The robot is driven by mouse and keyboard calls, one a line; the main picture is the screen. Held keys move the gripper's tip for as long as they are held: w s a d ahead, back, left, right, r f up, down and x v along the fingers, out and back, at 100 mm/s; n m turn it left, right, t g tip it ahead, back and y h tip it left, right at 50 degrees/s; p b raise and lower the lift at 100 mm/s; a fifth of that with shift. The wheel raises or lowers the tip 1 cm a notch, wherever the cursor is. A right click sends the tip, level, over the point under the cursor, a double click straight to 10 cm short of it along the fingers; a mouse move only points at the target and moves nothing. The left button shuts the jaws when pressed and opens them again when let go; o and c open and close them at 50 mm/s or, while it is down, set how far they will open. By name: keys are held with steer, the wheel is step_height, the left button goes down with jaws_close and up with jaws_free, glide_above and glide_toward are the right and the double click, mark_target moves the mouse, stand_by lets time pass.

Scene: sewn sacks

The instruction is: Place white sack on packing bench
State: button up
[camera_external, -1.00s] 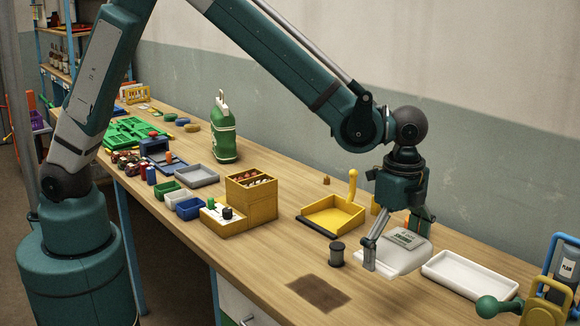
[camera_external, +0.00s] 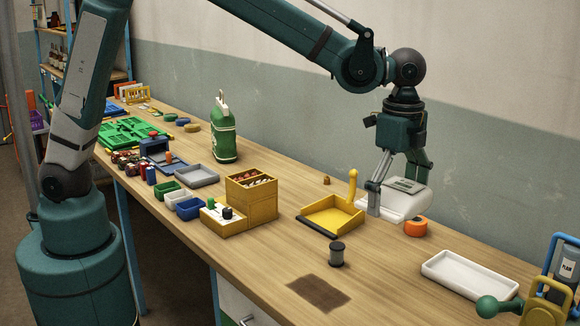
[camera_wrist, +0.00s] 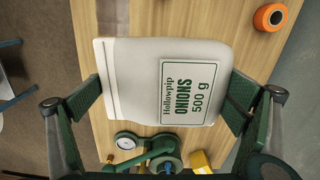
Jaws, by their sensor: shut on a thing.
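The white sack (camera_external: 409,199) is between the two fingers of my gripper (camera_external: 398,190), which is shut on it. In the wrist view the white sack (camera_wrist: 140,80) spans between the finger pads, and its label reads "Hollowpip ONIONS 500 g". A white seam band runs along its left side. The sack lies roughly flat, over the back part of the wooden packing bench (camera_external: 275,250), right of the yellow dustpan. I cannot tell whether its underside touches the bench.
An orange roll (camera_external: 416,227) sits just in front of the sack. The yellow dustpan (camera_external: 335,216) is close on the left. A dark spool (camera_external: 337,255), a brown patch (camera_external: 319,292) and a white tray (camera_external: 470,274) are nearer the front. Bare wood lies between spool and tray.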

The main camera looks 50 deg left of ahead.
steer(key=w+a+n, duration=0.3)
steer(key=w+a, duration=0.2)
steer(key=a, duration=0.6)
steer(key=w+a+n, duration=0.3)
steer(key=w+a, duration=0.3)
steer(key=a, duration=0.4)
steer(key=w+a+n, duration=0.3)
steer(key=w+a, duration=0.2)
steer(key=a, duration=0.6)
steer(key=a+n, duration=0.8)
steer(key=a, duration=2.6)
step_height(320, 180, down, 11)
steer(key=shift+w+d, duration=0.15)
steer(key=shift+w, duration=0.2)
steer(key=shift+f, duration=0.15)
steer(key=shift+f, duration=3)
